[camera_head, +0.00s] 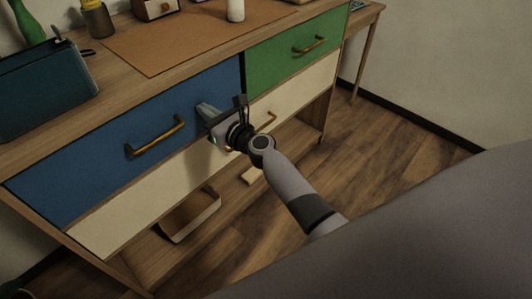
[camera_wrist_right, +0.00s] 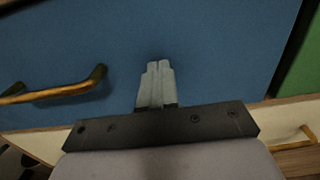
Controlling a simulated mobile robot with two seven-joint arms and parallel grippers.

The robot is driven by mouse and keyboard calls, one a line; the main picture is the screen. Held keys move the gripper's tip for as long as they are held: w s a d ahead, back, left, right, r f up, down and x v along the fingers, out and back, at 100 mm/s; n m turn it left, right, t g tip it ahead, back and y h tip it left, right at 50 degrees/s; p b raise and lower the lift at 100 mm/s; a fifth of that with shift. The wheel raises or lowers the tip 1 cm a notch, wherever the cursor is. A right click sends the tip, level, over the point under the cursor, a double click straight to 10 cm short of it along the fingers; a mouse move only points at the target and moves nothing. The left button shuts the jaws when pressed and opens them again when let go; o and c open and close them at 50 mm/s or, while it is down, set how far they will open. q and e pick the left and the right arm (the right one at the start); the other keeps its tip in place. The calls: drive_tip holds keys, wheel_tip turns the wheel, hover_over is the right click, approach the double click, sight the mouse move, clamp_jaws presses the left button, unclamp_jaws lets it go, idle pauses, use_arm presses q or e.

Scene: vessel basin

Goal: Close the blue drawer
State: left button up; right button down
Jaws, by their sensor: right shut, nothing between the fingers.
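The blue drawer (camera_head: 90,165) is at the left of the wooden cabinet in the head view, with a brass handle (camera_head: 156,136) on its front. Its front looks nearly flush with the cabinet; I cannot tell whether a small gap is left. My right gripper (camera_head: 204,108) is shut and empty, its fingertips at the right part of the blue front. In the right wrist view the shut fingers (camera_wrist_right: 158,70) point at the blue front (camera_wrist_right: 200,40), right of the handle (camera_wrist_right: 60,92). I cannot tell whether they touch it. My left gripper is not in view.
A green drawer (camera_head: 290,50) is to the right, and cream drawers (camera_head: 130,215) are below. A teal box (camera_head: 45,90), a jar (camera_head: 97,20) and a brown mat (camera_head: 180,38) are on the top. A bin (camera_head: 190,218) sits on the lower shelf. Floor (camera_head: 370,145) is clear at right.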

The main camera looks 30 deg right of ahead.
drive_tip(key=shift+w+r, duration=0.3)
drive_tip(key=shift+w, duration=0.05)
drive_tip(key=shift+a, duration=0.1)
drive_tip(key=shift+s, duration=0.1)
